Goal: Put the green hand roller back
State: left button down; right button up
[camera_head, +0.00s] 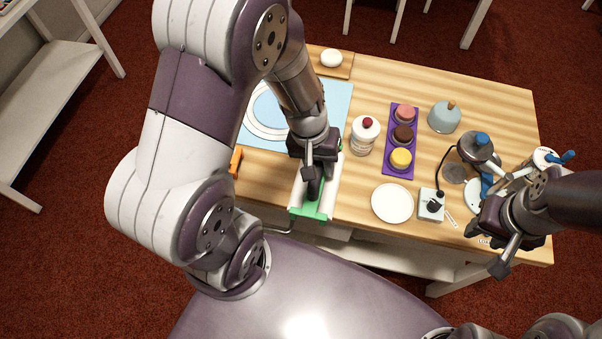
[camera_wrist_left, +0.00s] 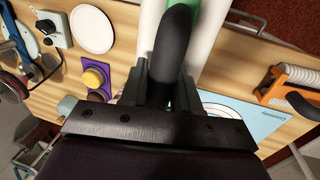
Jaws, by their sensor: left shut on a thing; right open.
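My left gripper (camera_head: 313,168) is shut on the black handle of the green hand roller; the black curved handle (camera_wrist_left: 174,45) shows between its fingers in the left wrist view. Green parts (camera_head: 309,210) show below the handle between two long white pieces (camera_head: 331,188), near the table's front edge. The arm and gripper hide much of the roller; I cannot tell whether it rests on the surface below. My right gripper (camera_head: 497,222) is open over the table's right front, beside the white plate with the blue-handled items.
An orange-ended tool (camera_wrist_left: 277,82) with a black handle lies to the left in the head view. A blue mat (camera_head: 340,98), a white jar (camera_head: 364,138), a purple tray (camera_head: 387,160), a white plate (camera_head: 392,203) and a small switch box (camera_head: 430,211) stand around.

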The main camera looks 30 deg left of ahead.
pick_arm(q)
jog(key=a+f, duration=0.1)
jog(key=w+a+f, duration=0.1)
jog(key=a, duration=0.1)
jog(key=w+a+f, duration=0.1)
jog(key=a, duration=0.1)
jog(key=shift+w+a+f, duration=0.1)
jog(key=shift+a+f, duration=0.3)
jog(key=shift+f, duration=0.2)
notch_tip(320, 180, down, 3)
jog(key=shift+w+f, duration=0.1)
jog(key=shift+f, duration=0.2)
jog(key=shift+b, duration=0.3)
